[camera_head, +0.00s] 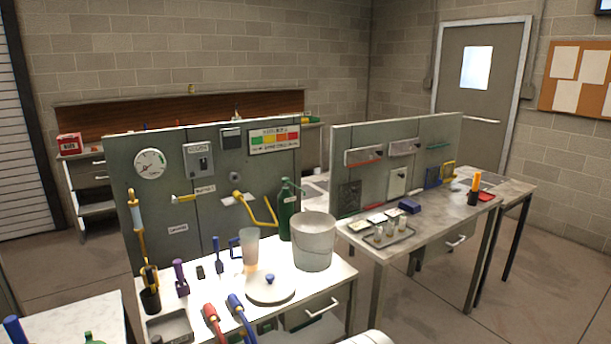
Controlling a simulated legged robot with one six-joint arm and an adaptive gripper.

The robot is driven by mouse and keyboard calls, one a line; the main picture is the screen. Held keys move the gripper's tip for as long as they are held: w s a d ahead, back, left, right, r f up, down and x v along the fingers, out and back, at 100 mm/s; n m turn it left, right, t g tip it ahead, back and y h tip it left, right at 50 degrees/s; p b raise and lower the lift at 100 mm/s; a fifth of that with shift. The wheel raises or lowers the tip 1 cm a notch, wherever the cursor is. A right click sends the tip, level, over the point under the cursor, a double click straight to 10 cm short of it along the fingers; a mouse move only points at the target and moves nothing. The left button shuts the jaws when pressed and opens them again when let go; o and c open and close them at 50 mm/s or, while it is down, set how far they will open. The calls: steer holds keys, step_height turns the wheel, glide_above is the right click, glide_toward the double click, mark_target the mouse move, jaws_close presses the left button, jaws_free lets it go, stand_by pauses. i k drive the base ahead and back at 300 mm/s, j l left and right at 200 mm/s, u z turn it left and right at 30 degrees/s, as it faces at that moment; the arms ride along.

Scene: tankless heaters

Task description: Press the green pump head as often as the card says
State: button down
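A dark green bottle (286,222) with a green pump head (289,184) stands upright at the back of the near workbench, left of the grey bucket and close to the upright panel. Another green top (92,338) shows at the bottom left, cut off by the frame edge; I cannot tell what it is. I cannot tell which card gives the number. Small labels (178,228) and a coloured chart (274,140) are on the panel, but their text is too small to read. My gripper is not in view.
The near bench (330,276) holds a grey bucket (313,242), a tall clear cup (251,250), a round lid (270,289) with a blue knob, and red and blue-handled tools in front. A second bench (440,222) with a tray stands to the right. Floor is open at the far right.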

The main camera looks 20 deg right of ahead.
mark_target(285, 181)
steer(key=i+l, duration=0.1)
steer(key=l, duration=0.4)
steer(key=i+l+u, duration=0.1)
steer(key=l, duration=0.4)
steer(key=i+l, duration=0.15)
steer(key=l, duration=0.4)
steer(key=i+l, duration=0.1)
steer(key=l, duration=0.4)
steer(key=i+l+u, duration=0.2)
steer(key=i+l, duration=0.8)
steer(key=i, duration=0.15)
